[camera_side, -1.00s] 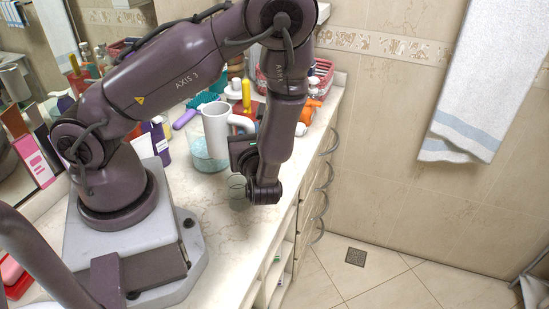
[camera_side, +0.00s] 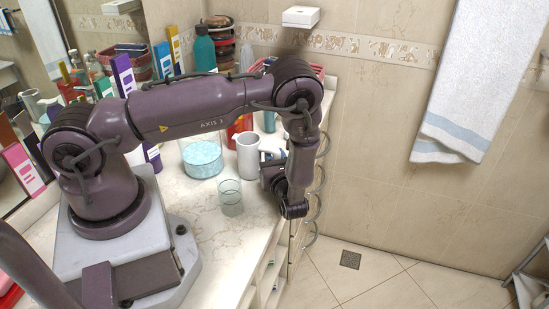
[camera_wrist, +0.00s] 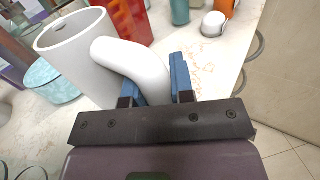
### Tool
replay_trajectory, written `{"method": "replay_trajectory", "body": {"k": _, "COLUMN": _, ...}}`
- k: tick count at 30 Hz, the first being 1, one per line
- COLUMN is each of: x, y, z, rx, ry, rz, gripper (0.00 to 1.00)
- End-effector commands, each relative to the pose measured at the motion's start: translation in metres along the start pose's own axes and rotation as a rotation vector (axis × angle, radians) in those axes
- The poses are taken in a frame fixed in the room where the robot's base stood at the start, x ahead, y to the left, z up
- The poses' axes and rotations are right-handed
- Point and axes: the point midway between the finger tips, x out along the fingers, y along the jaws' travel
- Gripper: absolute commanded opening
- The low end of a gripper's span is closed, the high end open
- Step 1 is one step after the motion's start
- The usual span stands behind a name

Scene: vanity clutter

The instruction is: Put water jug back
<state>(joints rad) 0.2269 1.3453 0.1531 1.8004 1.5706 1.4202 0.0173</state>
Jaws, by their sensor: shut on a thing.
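The water jug is a white mug-shaped jug (camera_side: 248,156) with a thick handle. In the side view it stands upright between the glass bowl and my gripper. In the wrist view the jug (camera_wrist: 72,60) is at the upper left, with its open mouth showing. My gripper (camera_side: 266,160) is to the right of the jug, low over the counter. Its blue fingers (camera_wrist: 155,78) are on either side of the jug's handle, shut on it. The jug's base looks at or just above the counter; I cannot tell whether it touches.
A clear glass (camera_side: 231,197) stands just in front of the jug. A glass bowl with teal contents (camera_side: 202,160) is to its left. A red container (camera_side: 239,127) and a teal bottle (camera_side: 205,50) are behind. The counter's right edge is close to my gripper.

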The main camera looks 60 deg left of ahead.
Motion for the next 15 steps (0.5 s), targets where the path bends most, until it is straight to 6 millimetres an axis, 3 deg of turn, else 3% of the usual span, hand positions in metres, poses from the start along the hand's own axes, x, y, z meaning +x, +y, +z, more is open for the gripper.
{"method": "replay_trajectory", "body": {"k": 11, "x": -0.0001, "y": -0.0001, "z": -0.0037, "rx": 0.000, "ry": -0.001, "rz": 0.000, "gripper": 0.00}}
{"method": "replay_trajectory", "body": {"k": 12, "x": -0.0001, "y": -0.0001, "z": -0.0038, "rx": -0.001, "ry": 0.000, "rz": 0.000, "gripper": 0.29}}
{"method": "replay_trajectory", "body": {"k": 15, "x": -0.0001, "y": -0.0001, "z": -0.0036, "rx": -0.001, "ry": 0.000, "rz": 0.000, "gripper": 0.48}}
